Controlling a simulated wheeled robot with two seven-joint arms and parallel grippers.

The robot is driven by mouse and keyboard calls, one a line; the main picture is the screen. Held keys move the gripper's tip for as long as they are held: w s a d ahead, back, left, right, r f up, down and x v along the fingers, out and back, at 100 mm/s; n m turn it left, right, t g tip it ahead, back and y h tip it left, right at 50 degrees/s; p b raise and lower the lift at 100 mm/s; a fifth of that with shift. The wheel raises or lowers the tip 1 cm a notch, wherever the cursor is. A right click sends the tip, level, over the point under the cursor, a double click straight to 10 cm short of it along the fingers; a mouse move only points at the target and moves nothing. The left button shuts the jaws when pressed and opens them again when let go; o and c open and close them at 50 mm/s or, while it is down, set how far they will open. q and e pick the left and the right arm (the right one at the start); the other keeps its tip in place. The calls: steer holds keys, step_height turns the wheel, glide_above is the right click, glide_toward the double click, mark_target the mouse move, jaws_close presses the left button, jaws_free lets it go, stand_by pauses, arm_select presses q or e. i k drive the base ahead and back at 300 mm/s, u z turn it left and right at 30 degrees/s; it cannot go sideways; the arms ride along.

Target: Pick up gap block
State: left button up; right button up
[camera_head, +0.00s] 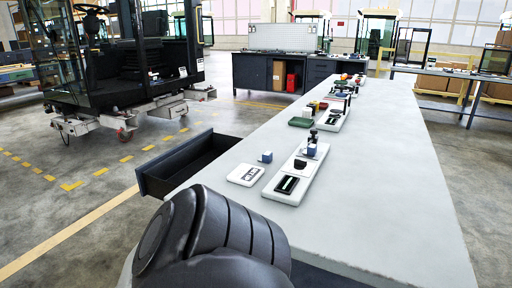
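I cannot tell for certain which thing is the gap block. A small blue block (266,157) with a pale side stands on the long light-grey table, between a flat white plate with dark markings (245,175) and a long white tray (284,197). The tray holds a black rectangular piece (288,184), a small dark piece (300,164) and a blue-and-black item (311,150). A thick black link of my arm fills the bottom left of the view. Neither of my grippers is in view.
The table (390,180) is bare along its right side. Farther along it are a green item (300,122), a second white tray (332,121) and several small parts. An open dark drawer (185,163) juts from its left side. A cab on a trolley (120,60) stands at left.

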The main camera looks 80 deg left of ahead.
mark_target(311, 150)
steer(key=u, duration=2.7)
